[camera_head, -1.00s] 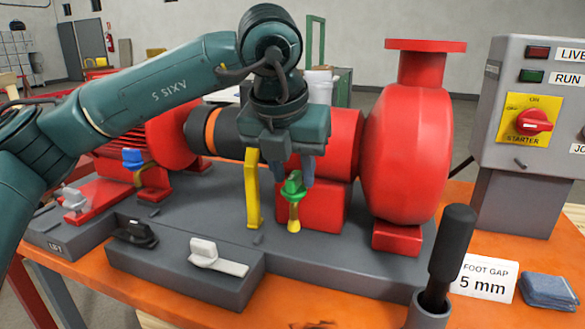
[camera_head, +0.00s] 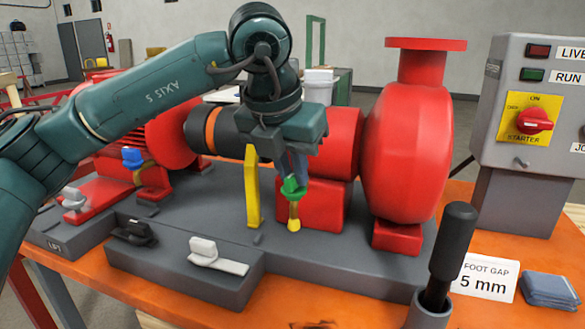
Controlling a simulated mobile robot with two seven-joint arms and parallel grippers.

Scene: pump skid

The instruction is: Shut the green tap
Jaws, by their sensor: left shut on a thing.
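The green tap (camera_head: 292,188) has a green handle on top of a short yellow stem and stands in front of the red pump's foot block. My left gripper (camera_head: 292,172) points down from above and is shut on the green handle. Its fingers hide the upper part of the handle. I cannot tell from this view how far the tap is turned. My right gripper is not in view.
A yellow upright bracket (camera_head: 252,188) stands close left of the tap. The red pump casing (camera_head: 408,140) is to the right. White (camera_head: 205,250), black (camera_head: 134,232) and blue (camera_head: 133,158) taps lie left and in front. A black-handled tool (camera_head: 452,245) stands front right.

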